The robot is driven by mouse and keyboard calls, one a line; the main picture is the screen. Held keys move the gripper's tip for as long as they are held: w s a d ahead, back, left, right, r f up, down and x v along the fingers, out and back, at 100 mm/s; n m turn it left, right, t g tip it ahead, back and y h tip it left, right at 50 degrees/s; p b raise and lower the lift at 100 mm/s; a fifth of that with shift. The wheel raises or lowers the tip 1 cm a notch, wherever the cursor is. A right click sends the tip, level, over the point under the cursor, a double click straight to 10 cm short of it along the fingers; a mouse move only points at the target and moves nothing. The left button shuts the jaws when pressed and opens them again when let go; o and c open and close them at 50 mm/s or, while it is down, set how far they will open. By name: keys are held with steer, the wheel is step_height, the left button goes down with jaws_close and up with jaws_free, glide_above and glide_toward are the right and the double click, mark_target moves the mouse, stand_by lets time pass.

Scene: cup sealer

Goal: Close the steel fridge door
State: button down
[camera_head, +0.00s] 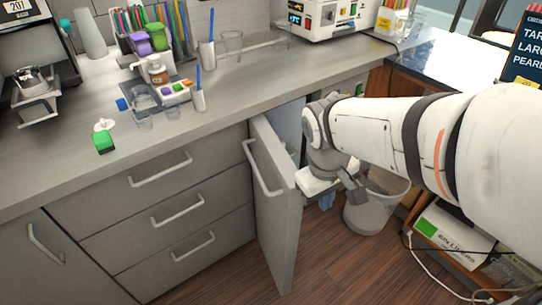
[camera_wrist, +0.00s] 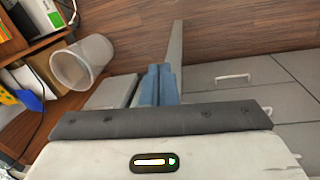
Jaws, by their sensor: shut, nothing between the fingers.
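The steel fridge door (camera_head: 277,205) stands open below the counter, swung out from the cabinet front, with its bar handle (camera_head: 262,168) on its left face. In the wrist view the door (camera_wrist: 174,48) shows nearly edge-on. My gripper (camera_head: 354,190) is shut and empty to the right of the door, on its inner side. Its closed fingers (camera_wrist: 157,84) point toward the door area in the wrist view. I cannot tell whether they touch the door. The fridge opening is mostly hidden behind the door and my arm.
A grey waste bin (camera_head: 374,205) stands on the floor right of my gripper, also in the wrist view (camera_wrist: 82,62). Closed drawers (camera_head: 170,208) are left of the door. The counter (camera_head: 215,90) above holds cups and a caddy. Wooden floor (camera_head: 335,270) in front is clear.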

steer(key=w+a+f+n+t+h+b, duration=0.1)
steer(key=w+a+f+n+h+b, duration=0.3)
steer(key=a+f+n, duration=0.5)
steer(key=w+a+f+n+t+h+b, duration=0.1)
steer(key=w+a+f+n+h+b, duration=0.15)
steer(key=a+f+n+b, duration=0.5)
glide_toward(285, 232)
steer(key=shift+h, duration=0.35)
steer(key=shift+a+f+b+x, duration=0.1)
steer(key=shift+a+f+x, duration=0.05)
steer(key=shift+x, duration=0.9)
steer(key=shift+a+f+b+x, duration=0.1)
steer(key=shift+a+x, duration=0.05)
steer(key=shift+x, duration=0.85)
steer(key=shift+a+f+b+x, duration=0.1)
steer(key=shift+a+f+x, duration=0.05)
steer(key=shift+x, duration=0.9)
steer(key=shift+w, duration=0.1)
